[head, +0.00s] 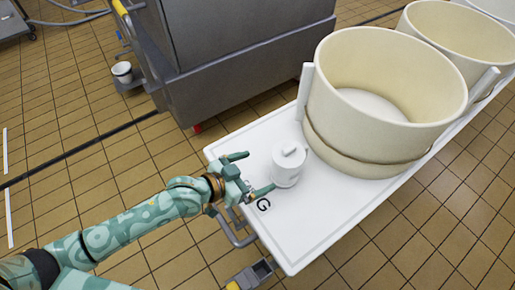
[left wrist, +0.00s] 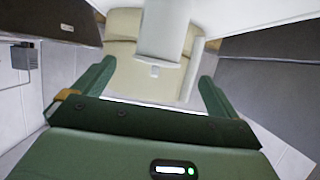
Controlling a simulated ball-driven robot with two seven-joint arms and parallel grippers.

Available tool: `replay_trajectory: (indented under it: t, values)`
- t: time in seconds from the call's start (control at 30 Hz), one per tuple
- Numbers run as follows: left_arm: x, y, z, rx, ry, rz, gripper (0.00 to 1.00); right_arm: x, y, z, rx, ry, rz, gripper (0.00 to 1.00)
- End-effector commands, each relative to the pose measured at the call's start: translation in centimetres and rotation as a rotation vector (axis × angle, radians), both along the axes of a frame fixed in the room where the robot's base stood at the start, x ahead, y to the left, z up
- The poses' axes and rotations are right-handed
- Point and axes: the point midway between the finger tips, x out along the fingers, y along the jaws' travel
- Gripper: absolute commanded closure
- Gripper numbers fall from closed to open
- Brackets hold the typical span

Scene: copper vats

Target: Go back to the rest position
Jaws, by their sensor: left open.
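My left gripper (head: 250,172) is open at the near left end of a white table (head: 300,240). A white lidded canister (head: 288,165) stands upright on the table, just beyond the gripper's fingertips. One finger lies to its left and the other in front of it. In the left wrist view, the two green fingers of my left gripper (left wrist: 158,82) are spread apart, with a pale cylindrical shape (left wrist: 162,40) between and beyond them. I cannot tell whether a finger touches the canister. My right gripper is in neither view.
Large cream vats (head: 385,95) stand in a row along the table behind the canister. A grey metal machine (head: 215,80) stands beyond the table at the upper left. A small white bucket (head: 122,72) sits at its left side. Tiled floor (head: 60,110) is open at the left.

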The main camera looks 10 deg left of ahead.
Motion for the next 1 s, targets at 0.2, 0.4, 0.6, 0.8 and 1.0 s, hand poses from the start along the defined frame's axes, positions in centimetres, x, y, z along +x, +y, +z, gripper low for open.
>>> replay_trajectory:
  t: [0.2,0.4,0.6,0.8,1.0]
  values:
    - [0.0,0.0,0.0,-0.003,0.001,0.001,0.02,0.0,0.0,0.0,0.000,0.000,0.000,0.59]
    - [1.4,3.3,-3.5,0.102,-0.002,0.058,0.02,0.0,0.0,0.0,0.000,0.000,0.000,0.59]
    - [0.4,12.9,-8.3,0.332,0.102,0.261,0.02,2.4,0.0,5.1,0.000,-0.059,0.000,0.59]
    - [-12.4,20.0,-12.6,0.522,0.380,0.399,0.02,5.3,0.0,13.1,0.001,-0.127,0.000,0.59]
    - [-30.3,20.7,-13.1,0.613,0.694,0.432,0.02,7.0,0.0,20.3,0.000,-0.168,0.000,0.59]
